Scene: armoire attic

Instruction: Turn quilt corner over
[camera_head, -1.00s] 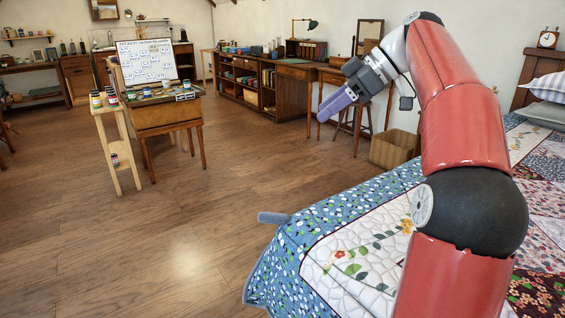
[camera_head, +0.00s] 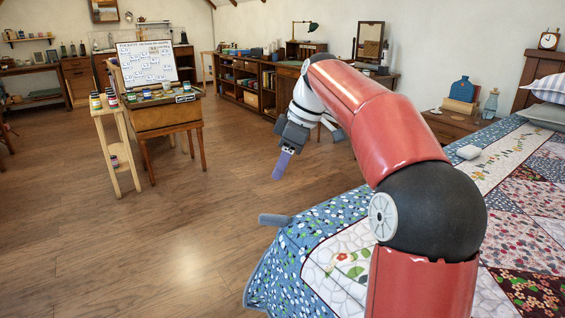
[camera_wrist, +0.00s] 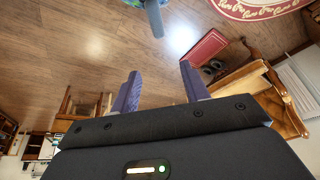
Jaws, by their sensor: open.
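The patchwork quilt (camera_head: 310,232) covers the bed at the right of the head view, with a blue floral border and white, red and patterned panels. Its near left corner hangs over the bed edge, beside a grey rounded bar end (camera_head: 275,219). My arm hides part of the quilt. My gripper (camera_head: 281,172) is in the air over the floor, beyond and above the grey bar end, apart from the quilt. In the wrist view its two purple fingers (camera_wrist: 160,88) are spread with nothing between them. The grey bar end also shows at the top of the wrist view (camera_wrist: 154,18).
A small easel table (camera_head: 165,115) with paint jars and a chart stands at the left. Wooden desks and shelves line the back wall. A nightstand (camera_head: 450,125) holds a blue bottle-shaped item and a glass bottle. A small white object (camera_head: 468,152) lies on the bed. The middle floor is clear.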

